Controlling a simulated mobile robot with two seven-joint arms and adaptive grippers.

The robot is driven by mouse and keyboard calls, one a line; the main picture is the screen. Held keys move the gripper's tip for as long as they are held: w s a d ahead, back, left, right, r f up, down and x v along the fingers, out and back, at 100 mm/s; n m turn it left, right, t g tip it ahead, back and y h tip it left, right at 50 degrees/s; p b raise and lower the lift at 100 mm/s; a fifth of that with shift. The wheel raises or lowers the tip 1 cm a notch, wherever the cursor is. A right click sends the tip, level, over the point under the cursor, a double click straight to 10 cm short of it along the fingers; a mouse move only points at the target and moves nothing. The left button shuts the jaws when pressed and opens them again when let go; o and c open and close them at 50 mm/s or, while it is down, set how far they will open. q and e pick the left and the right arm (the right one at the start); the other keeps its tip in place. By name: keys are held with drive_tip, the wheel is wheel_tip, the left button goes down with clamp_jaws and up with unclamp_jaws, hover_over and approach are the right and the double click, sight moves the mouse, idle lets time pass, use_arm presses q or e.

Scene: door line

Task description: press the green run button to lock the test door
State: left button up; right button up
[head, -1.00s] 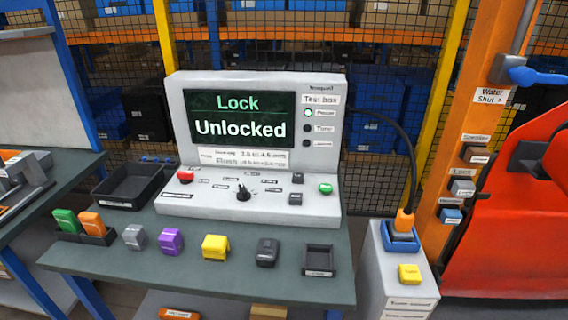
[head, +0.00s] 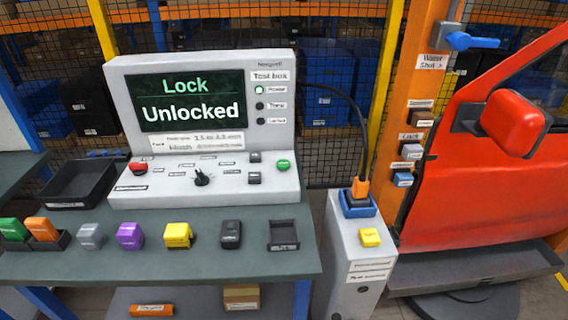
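The green run button (head: 283,165) is a small round button at the right end of the sloped panel of the grey test box (head: 120,190). The box's screen (head: 190,100) reads "Lock" and "Unlocked". The top indicator light beside the screen glows green. The red test door (head: 490,190) stands at the right, with a red mirror (head: 514,123) on it. Neither of my grippers is in the head view, and nothing touches the button.
Grey, purple, yellow and black blocks line the bench (head: 200,262) in front of the box, with a small empty tray (head: 283,246) at their right. A pedestal (head: 350,270) with a plugged orange connector (head: 360,187) stands between bench and door. A black bin (head: 78,185) sits left of the box.

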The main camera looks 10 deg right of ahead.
drive_tip(key=shift+w+a, duration=0.1)
drive_tip(key=shift+w, duration=0.1)
clamp_jaws()
drive_tip(key=shift+s, duration=0.15)
drive_tip(key=shift+s+f, duration=0.1)
drive_tip(key=shift+s, duration=0.3)
drive_tip(key=shift+w, duration=0.45)
